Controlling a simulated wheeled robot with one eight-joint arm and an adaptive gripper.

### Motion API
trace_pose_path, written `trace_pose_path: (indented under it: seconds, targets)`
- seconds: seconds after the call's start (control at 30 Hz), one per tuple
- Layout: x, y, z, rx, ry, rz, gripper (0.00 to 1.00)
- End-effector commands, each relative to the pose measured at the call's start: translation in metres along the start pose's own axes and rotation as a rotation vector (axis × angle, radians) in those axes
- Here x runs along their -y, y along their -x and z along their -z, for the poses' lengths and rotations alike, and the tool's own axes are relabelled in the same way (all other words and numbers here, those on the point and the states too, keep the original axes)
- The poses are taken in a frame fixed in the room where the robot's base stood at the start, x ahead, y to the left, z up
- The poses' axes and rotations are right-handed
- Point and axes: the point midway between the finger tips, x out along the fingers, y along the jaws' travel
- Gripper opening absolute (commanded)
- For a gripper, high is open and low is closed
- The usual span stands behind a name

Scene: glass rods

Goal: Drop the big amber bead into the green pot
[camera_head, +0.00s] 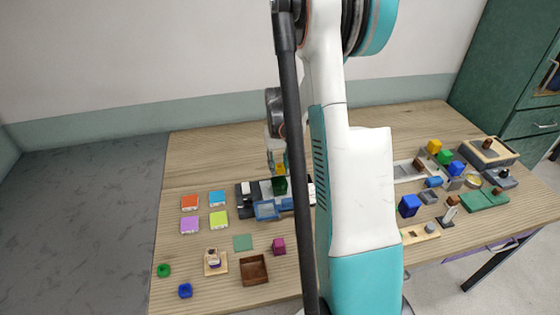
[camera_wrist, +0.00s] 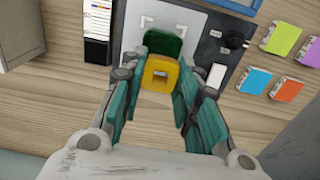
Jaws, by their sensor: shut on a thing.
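The big amber bead (camera_wrist: 160,75) is a yellow block with a hole, held between the teal fingers of my gripper (camera_wrist: 163,88) in the wrist view. The head view shows my gripper (camera_head: 276,163) partly hidden by my arm, with the bead (camera_head: 281,169) small below it. The green pot (camera_head: 280,186) stands on a black-and-white board, directly below the bead in the head view. In the wrist view the pot (camera_wrist: 165,45) lies just beyond the bead, which covers its near part. I cannot tell the gap between them or see into the pot.
A blue device (camera_head: 268,209) lies in front of the black-and-white board (camera_head: 246,201). Several coloured cards, including an orange one (camera_head: 190,202), lie to the left. A brown tray (camera_head: 253,270) is nearer. More blocks and fixtures crowd the table's right side, including a blue block (camera_head: 409,205).

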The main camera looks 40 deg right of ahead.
Motion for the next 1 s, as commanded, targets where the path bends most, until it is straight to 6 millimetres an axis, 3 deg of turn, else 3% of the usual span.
trace_pose_path:
  seconds: [0.27, 0.8, 1.0]
  targets:
    - [0.000, -0.010, 0.000, 0.000, 0.001, 0.000, 0.07]
    - [0.000, -0.051, 0.000, 0.000, 0.001, 0.000, 0.07]
    - [0.000, -0.055, 0.000, 0.000, 0.001, 0.000, 0.07]
